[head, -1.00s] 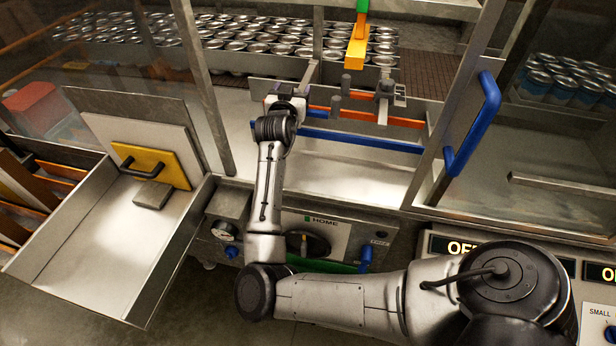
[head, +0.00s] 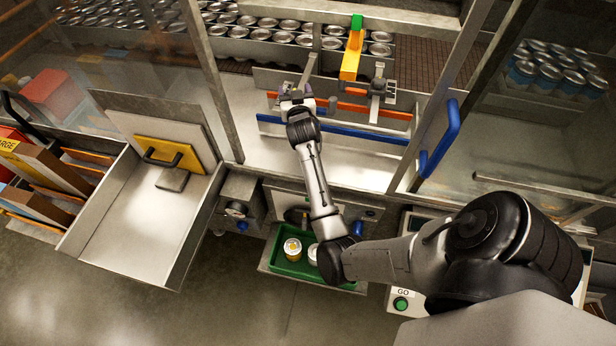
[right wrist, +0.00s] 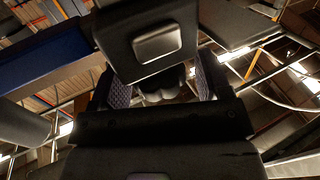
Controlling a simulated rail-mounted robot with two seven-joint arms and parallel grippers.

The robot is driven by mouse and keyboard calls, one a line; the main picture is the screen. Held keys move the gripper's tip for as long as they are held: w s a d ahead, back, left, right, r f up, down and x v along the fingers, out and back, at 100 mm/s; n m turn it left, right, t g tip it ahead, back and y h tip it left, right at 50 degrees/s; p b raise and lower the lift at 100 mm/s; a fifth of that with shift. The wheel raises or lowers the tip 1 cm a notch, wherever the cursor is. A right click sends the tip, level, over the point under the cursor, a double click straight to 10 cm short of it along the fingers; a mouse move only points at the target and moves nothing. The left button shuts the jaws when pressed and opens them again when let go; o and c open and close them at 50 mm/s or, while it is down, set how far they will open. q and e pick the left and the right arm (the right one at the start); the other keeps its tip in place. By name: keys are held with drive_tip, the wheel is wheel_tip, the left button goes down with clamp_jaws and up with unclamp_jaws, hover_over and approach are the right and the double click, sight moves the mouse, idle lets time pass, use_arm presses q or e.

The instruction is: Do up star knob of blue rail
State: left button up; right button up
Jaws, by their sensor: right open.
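The blue rail (head: 340,131) runs across the opening of the machine, in front of an orange rail (head: 350,107). My right gripper (head: 296,92) is near the left end of the rails, and its arm covers part of the blue rail. In the right wrist view its two textured finger pads stand apart, so the gripper (right wrist: 162,90) is open. A blue bar, likely the blue rail (right wrist: 45,62), is at upper left there. My left gripper is out of view.
A yellow part (head: 350,65) with a green top hangs above the rails. A blue door handle (head: 440,138) is to the right. Rows of cans (head: 275,30) stand behind. A green tray (head: 287,266) with cans lies below my arm. An open metal chute (head: 135,205) is at left.

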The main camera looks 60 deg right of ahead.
drive_tip(key=n+t+y+p, duration=0.1)
drive_tip(key=p, duration=0.1)
drive_tip(key=n+t+y+p, duration=0.1)
drive_tip(key=shift+s+d+r+p, duration=0.1)
drive_tip(key=shift+r+p, duration=0.25)
drive_tip(key=shift+p, duration=0.05)
drive_tip(key=n+t+y+p, duration=0.2)
drive_tip(key=y, duration=0.1)
drive_tip(key=shift+f+t, duration=0.2)
drive_tip(key=shift+t, duration=0.1)
drive_tip(key=b+v, duration=0.2)
drive_tip(key=v, duration=1.1)
drive_tip(key=s+a+f+n+g+y+p, duration=0.1)
drive_tip(key=s+a+n+g+y+p, duration=0.1)
drive_tip(key=a, duration=0.7)
drive_tip(key=s+a+f+n+g+y+p, duration=0.2)
drive_tip(key=s+a+g+y+p, duration=0.1)
drive_tip(key=a, duration=0.6)
drive_tip(key=shift+s+a+f+g+y+p, duration=0.4)
drive_tip(key=shift+s+g+y, duration=0.1)
drive_tip(key=shift+s+g, duration=0.25)
